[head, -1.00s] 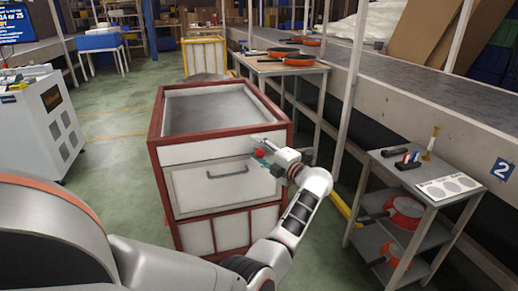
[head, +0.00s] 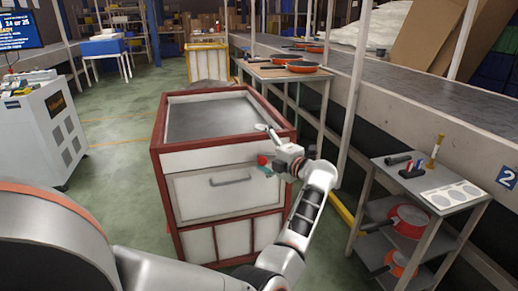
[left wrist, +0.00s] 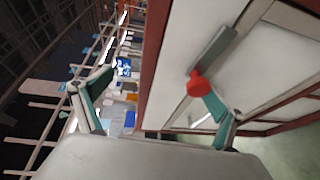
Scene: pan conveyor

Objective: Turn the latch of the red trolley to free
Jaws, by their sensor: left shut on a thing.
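The red trolley (head: 157,180) has a red frame, pale panels and a grey recessed top. Its latch is on the upper front at the right, with a red knob (head: 262,160). In the left wrist view the red knob (left wrist: 199,86) sits at the end of a grey-green bar (left wrist: 214,50) slanting up and right. My right gripper is out of view.
A table with orange pans (head: 294,66) stands behind the trolley at the right, along a conveyor (head: 420,115). A small shelf cart (head: 445,207) stands close at right. A white cabinet (head: 38,130) is at left. Green floor (head: 115,185) is clear between.

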